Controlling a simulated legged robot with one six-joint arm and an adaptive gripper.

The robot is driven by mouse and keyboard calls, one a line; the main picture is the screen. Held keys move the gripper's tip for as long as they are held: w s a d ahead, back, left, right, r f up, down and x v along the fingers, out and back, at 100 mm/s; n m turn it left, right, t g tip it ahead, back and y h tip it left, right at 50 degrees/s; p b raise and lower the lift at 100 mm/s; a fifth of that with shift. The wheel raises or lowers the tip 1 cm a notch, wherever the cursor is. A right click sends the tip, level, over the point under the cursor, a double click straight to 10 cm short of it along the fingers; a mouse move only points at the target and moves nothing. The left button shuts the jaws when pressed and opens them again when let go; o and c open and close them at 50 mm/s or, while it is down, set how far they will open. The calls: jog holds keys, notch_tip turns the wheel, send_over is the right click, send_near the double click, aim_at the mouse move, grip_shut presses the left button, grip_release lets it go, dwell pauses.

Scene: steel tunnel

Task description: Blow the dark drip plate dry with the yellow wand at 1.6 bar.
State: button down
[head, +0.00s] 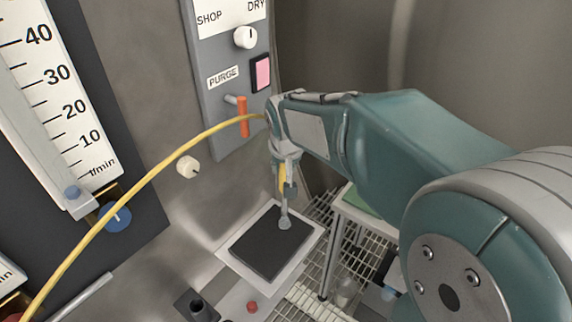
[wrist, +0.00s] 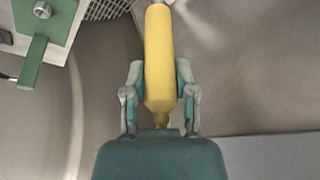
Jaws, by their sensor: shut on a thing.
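The dark drip plate (head: 262,250) lies on a pale, white-edged surface at the lower middle of the head view. My gripper (head: 284,172) is above it, shut on the yellow wand (wrist: 159,50). In the wrist view the wand's yellow body passes between both fingers of my gripper (wrist: 160,85). In the head view only a strip of the wand (head: 282,178) shows. Its grey tip (head: 285,223) points down over the plate's right part; whether it touches cannot be told. A yellow hose (head: 150,189) arcs to the lower left. No readable bar scale shows.
A grey panel carries a white SHOP/DRY knob (head: 245,37), a pink button (head: 261,73) and an orange PURGE lever (head: 243,116) hanging down. A flow scale (head: 75,110) with a blue knob (head: 116,217) stands left. A small green-topped table (head: 357,203) stands right of the plate.

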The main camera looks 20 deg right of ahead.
jog(key=shift+a, duration=0.15)
jog(key=shift+s+r, duration=0.1)
jog(key=shift+s, duration=0.05)
jog(key=shift+s+a+r, duration=0.1)
jog(key=shift+s+r, duration=0.15)
jog(key=shift+s, duration=0.15)
jog(key=s+a+r, duration=0.4)
jog(key=s+a, duration=0.3)
jog(key=s, duration=0.1)
jog(key=shift+s+a+r, duration=0.15)
jog(key=shift+s, duration=0.05)
dwell(0.7)
dwell(0.4)
